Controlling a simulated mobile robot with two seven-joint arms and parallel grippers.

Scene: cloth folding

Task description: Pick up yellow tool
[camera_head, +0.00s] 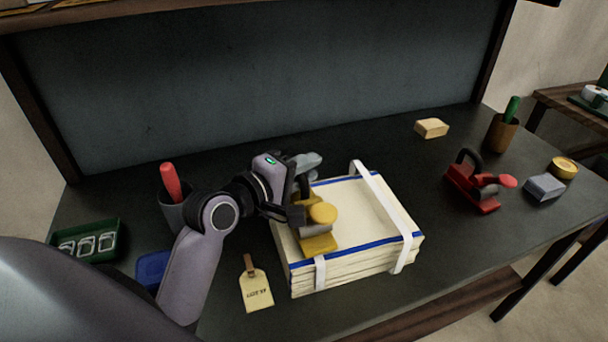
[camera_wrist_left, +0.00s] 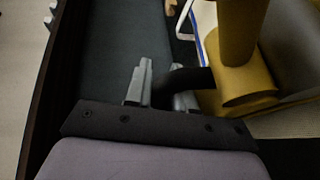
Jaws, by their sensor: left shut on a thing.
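The yellow tool (camera_head: 319,243) has a yellow base, a round yellow knob and a dark handle. It is at the left part of the folded cream cloth stack (camera_head: 355,208); I cannot tell whether it touches the stack. My left gripper (camera_head: 297,208) is shut on its dark handle. In the left wrist view, the grey fingers (camera_wrist_left: 163,88) close around the black curved handle, and the yellow body of the tool (camera_wrist_left: 238,85) fills the upper right. The gripper partly hides the tool's back in the head view. My right gripper is not in view.
A red tool (camera_head: 475,190), a grey block (camera_head: 544,187) and a brown cup (camera_head: 502,133) stand at right. A yellow block (camera_head: 431,128) lies behind the stack. A tag (camera_head: 256,291), a green tray (camera_head: 88,241) and a red-handled item in a cup (camera_head: 171,183) are at left.

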